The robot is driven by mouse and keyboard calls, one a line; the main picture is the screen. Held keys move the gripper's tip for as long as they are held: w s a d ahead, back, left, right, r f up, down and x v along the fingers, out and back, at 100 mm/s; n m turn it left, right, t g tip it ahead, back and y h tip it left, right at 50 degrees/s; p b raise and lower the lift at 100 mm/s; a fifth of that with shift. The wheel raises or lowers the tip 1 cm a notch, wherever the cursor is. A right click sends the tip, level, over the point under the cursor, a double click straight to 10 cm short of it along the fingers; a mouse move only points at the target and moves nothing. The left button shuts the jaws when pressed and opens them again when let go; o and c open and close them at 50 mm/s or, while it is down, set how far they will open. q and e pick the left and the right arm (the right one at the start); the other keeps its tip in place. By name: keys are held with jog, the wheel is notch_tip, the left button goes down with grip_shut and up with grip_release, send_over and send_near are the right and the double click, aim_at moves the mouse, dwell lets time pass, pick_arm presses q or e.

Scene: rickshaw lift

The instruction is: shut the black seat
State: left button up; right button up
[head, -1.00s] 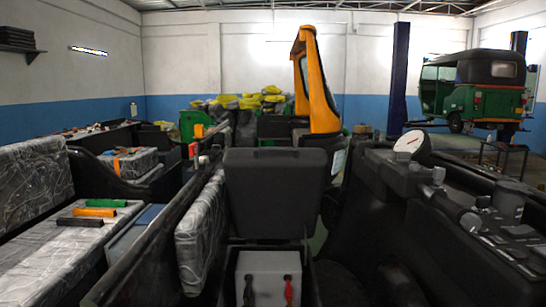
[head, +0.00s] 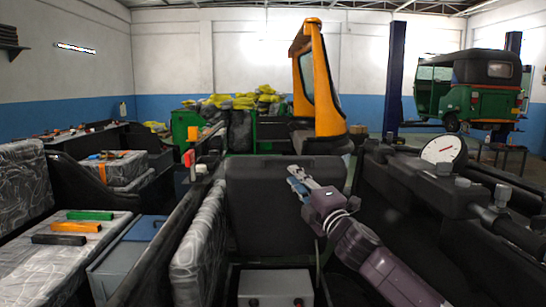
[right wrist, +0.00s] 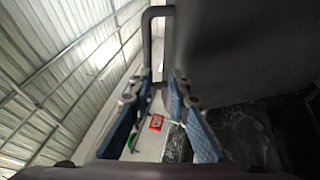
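The black seat (head: 263,213) stands raised and upright in the middle of the head view, above an open compartment. My right gripper (head: 298,181) is in front of the upper right part of the seat in the head view. In the right wrist view my right gripper (right wrist: 160,105) has its two blue-padded fingers apart, with nothing held between them. A large dark surface, apparently the seat (right wrist: 240,50), fills the upper right there. A dark bent bar (right wrist: 147,40) shows beyond the fingers; I cannot tell whether it touches them. My left gripper is not in view.
A light grey box (head: 275,288) with terminals sits in the compartment below the seat. A silver-grey padded panel (head: 200,245) stands to its left. A dark console with a white gauge (head: 441,150) is at the right. Colored grips (head: 80,227) lie on the left bench.

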aim_at(285, 158)
jog(key=shift+d+r+x, duration=0.1)
jog(key=shift+r+x, duration=0.2)
jog(key=shift+x, duration=1)
jog(key=shift+d+r+x, duration=0.1)
jog(key=shift+r+x, duration=0.2)
jog(key=shift+x, duration=1.05)
jog(key=shift+r+x, duration=0.3)
jog(key=shift+x, duration=1)
jog(key=shift+s, duration=0.15)
grip_shut()
